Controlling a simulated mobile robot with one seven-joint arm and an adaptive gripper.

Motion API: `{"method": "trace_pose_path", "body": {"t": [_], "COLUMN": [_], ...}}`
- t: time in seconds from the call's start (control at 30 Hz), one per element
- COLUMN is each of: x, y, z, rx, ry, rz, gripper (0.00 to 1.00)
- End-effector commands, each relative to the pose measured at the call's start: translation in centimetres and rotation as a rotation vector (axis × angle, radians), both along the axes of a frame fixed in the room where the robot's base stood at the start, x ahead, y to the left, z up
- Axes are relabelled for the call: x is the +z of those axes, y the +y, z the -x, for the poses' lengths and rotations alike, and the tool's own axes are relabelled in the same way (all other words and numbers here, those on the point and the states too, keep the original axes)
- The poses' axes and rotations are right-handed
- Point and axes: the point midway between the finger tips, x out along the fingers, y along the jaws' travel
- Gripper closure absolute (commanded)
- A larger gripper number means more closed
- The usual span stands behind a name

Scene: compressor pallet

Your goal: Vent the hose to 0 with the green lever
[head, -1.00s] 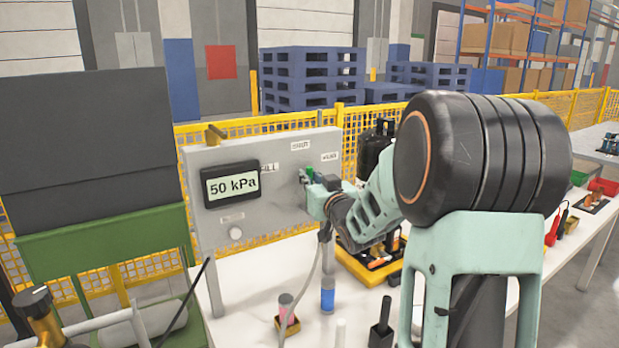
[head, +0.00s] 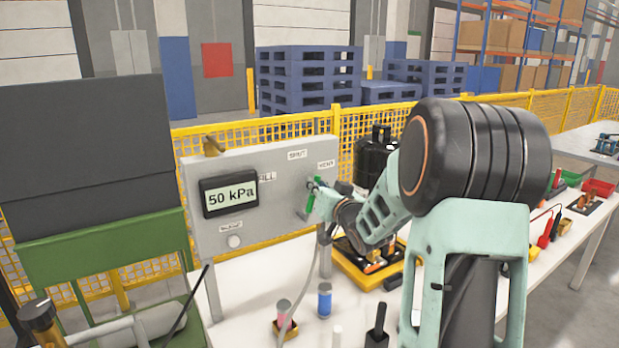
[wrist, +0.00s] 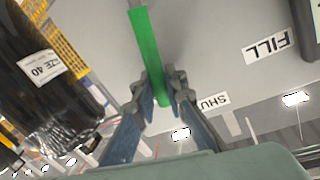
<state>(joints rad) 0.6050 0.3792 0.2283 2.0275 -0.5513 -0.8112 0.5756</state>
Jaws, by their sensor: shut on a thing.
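The green lever (head: 313,190) is on the grey panel (head: 270,220), below the SHUT label (head: 297,155) and the VENT label (head: 327,164). My gripper (wrist: 165,92) is shut on the lever, which also shows in the wrist view (wrist: 148,50) between the two fingers. In the head view my arm covers part of the gripper and the panel's right side. The display (head: 230,196) on the panel's left reads 50 kPa. The FILL label (wrist: 267,47) shows upside down in the wrist view. The lever's pivot is hard to make out.
A pale hose (head: 310,285) hangs below the panel to the white table. A blue-and-white cylinder (head: 325,300) stands nearby. A black tank (head: 376,150) is behind my arm, and a yellow mesh fence (head: 560,108) runs behind.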

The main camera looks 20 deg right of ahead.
Motion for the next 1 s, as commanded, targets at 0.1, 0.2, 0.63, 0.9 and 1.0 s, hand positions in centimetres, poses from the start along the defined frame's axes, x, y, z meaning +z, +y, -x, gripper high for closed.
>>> {"method": "trace_pose_path", "body": {"t": [0.1, 0.2, 0.63, 0.9, 1.0], "x": [0.1, -0.3, -2.3, -3.0, -3.1], "y": [-1.3, -2.0, -4.2, -4.7, -4.8], "z": [-0.2, -0.3, -0.8, -0.9, -0.9], "rx": [-0.003, -0.003, -0.002, -0.001, -0.001], "ry": [0.024, 0.04, 0.096, 0.108, 0.11], "rz": [-0.108, -0.196, -0.483, -0.556, -0.565], "gripper": [1.0, 1.0, 1.0, 1.0, 1.0]}}
